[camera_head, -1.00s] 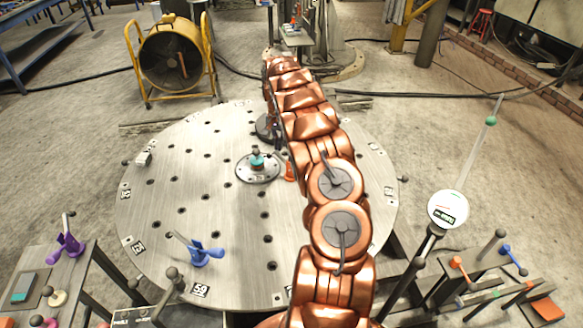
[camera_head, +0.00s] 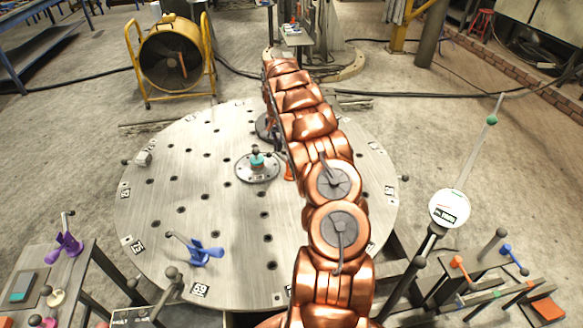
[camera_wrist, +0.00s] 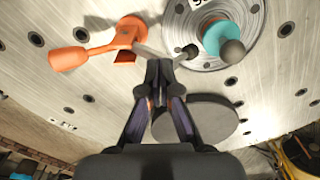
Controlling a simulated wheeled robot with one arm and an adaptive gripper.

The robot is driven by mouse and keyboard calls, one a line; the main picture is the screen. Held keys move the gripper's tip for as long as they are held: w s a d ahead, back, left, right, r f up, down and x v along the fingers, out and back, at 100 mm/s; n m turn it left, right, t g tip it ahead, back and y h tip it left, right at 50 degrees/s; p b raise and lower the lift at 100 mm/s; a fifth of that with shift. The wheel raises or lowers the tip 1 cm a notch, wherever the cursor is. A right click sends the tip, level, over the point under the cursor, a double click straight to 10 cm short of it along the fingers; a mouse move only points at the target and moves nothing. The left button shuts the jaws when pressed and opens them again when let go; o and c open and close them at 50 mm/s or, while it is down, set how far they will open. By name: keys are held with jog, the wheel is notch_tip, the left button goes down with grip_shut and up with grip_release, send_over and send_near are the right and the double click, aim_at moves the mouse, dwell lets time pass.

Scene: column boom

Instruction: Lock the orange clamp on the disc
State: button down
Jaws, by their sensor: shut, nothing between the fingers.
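The disc (camera_head: 215,225) is a large round grey plate with many holes. The orange clamp (camera_wrist: 125,40) stands on it, its orange handle reaching left in the wrist view and a grey bar reaching right toward a dark round tip by the ringed fitting. In the head view the clamp (camera_head: 289,172) is mostly hidden behind my copper arm. My gripper (camera_wrist: 160,68) is shut and empty. Its fingertips overlap the clamp's grey bar in the wrist view; I cannot tell whether they touch. The head view does not show the fingers clearly.
A round fitting with a teal collar and dark knob (camera_head: 257,163) sits mid-disc, beside the clamp. A dark round pad (camera_wrist: 200,120) lies below the gripper in the wrist view. A blue clamp (camera_head: 203,254) stands at the disc's front. Side tables flank the disc; a yellow fan (camera_head: 170,60) stands behind.

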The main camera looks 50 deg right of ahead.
jog(key=shift+w+a+f+b, duration=0.15)
jog(key=shift+f+b, duration=0.25)
jog(key=shift+f, duration=0.45)
jog(key=shift+w+f+b, duration=0.15)
jog(key=shift+f+b, duration=0.25)
jog(key=shift+f, duration=0.45)
jog(key=shift+r, duration=3.55)
